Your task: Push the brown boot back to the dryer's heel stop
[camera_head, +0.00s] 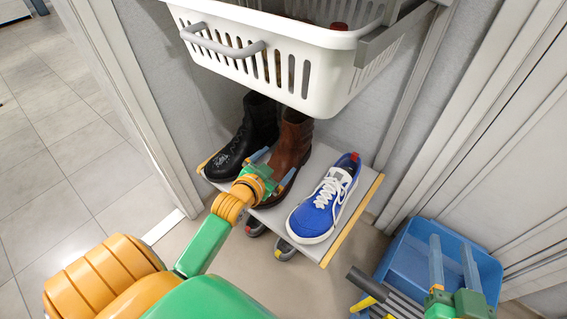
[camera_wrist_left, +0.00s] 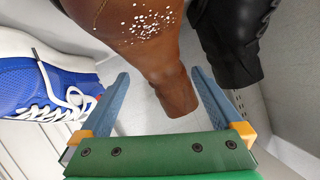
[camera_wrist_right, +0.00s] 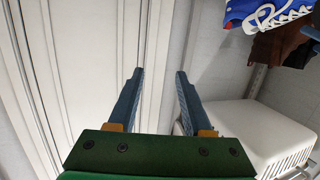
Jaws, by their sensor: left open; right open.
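The brown boot (camera_head: 292,143) stands on the grey dryer shelf (camera_head: 322,168), between a black boot (camera_head: 250,125) on its left and a blue shoe (camera_head: 322,205) on its right. My left gripper (camera_head: 274,172) is open at the boot's front, its fingers on either side of it; contact cannot be told. In the left wrist view, the brown boot (camera_wrist_left: 140,35) shows white specks, and part of it appears between the open fingers (camera_wrist_left: 160,88). My right gripper (camera_head: 454,265) is open and empty, away from the shelf at the lower right. I cannot make out the heel stop.
A white slotted basket (camera_head: 300,50) hangs above the boots, close over the shelf. A blue bin (camera_head: 410,250) stands on the floor at the right. White panels and door frames flank the nook; tiled floor is open at the left.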

